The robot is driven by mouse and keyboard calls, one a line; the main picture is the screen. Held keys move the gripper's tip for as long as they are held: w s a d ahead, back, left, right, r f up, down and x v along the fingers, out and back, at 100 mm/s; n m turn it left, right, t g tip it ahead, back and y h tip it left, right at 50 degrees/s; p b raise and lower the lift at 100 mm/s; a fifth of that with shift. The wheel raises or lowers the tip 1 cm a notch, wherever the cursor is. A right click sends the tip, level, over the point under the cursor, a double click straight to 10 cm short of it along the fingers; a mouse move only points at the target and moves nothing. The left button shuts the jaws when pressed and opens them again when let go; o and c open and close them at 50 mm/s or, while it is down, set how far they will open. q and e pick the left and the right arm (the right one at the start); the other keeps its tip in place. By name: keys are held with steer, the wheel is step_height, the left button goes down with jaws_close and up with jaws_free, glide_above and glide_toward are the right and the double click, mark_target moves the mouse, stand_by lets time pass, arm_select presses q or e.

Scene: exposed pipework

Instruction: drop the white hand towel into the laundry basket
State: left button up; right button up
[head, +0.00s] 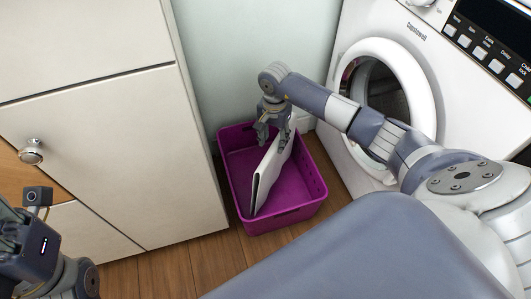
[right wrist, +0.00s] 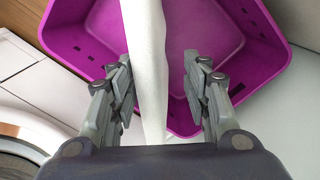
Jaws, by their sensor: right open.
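The white hand towel (head: 268,176) is a stiff folded piece standing on edge, tilted, inside the purple laundry basket (head: 281,216). In the right wrist view the towel (right wrist: 146,62) runs up the middle, with the basket (right wrist: 215,30) around it. My right gripper (head: 274,134) is over the back of the basket, its fingers on either side of the towel's upper end. In the right wrist view the right gripper (right wrist: 162,95) is open, with gaps between its fingers and the towel.
A white washing machine (head: 451,90) with a round door stands to the right of the basket. A cream cabinet (head: 110,150) with a round knob (head: 31,151) stands to the left. Wooden floor (head: 185,266) shows in front of the basket.

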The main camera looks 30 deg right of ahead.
step_height(320, 180, up, 12)
stand_by(0.6)
